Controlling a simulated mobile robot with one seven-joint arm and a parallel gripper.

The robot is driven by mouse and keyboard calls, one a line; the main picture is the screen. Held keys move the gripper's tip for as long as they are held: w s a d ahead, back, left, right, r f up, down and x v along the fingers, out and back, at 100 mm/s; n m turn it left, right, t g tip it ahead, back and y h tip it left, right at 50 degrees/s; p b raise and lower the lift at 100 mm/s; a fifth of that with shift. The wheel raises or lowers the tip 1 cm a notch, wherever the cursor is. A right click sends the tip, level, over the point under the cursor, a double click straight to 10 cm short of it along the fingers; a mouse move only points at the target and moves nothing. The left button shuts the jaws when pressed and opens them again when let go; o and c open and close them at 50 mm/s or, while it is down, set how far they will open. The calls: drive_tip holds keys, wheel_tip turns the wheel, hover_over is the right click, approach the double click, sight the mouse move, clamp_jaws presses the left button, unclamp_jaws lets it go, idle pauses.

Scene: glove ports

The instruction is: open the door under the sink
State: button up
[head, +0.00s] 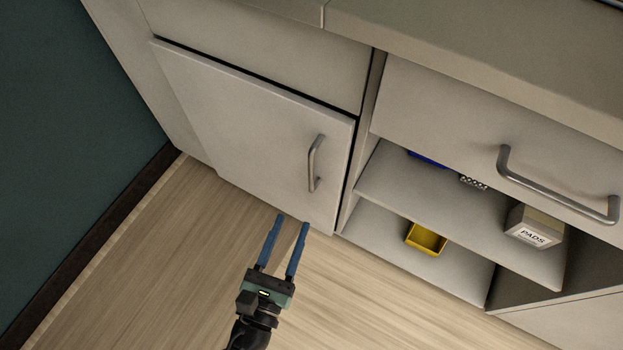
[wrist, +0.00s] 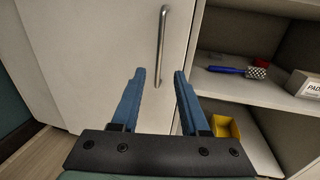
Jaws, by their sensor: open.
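The white cabinet door (head: 250,130) stands shut, or nearly so, left of the open shelves. Its metal bar handle (head: 314,163) is upright near the door's right edge. In the wrist view the handle (wrist: 161,45) lies beyond my fingertips, roughly in line with the gap between them, with the door (wrist: 100,55) behind it. My gripper (head: 292,219) has two blue fingers, open and empty. It is below and in front of the handle, not touching it. The wrist view shows the gripper's spread fingers (wrist: 160,76) too. No sink shows in either view.
Right of the door, open shelves (head: 440,200) hold a yellow bin (head: 426,239), a box marked PADS (head: 534,228) and a blue-handled brush (wrist: 238,71). A drawer with a bar handle (head: 556,187) is above them. A dark wall (head: 70,130) stands left. The wooden floor (head: 170,260) is clear.

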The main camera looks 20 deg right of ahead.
sight(310, 176)
drive_tip(key=b+x, duration=0.3)
drive_tip(key=x, duration=0.9)
drive_tip(key=shift+w+d, duration=0.2)
drive_tip(key=shift+w, duration=0.1)
clamp_jaws()
idle(0.9)
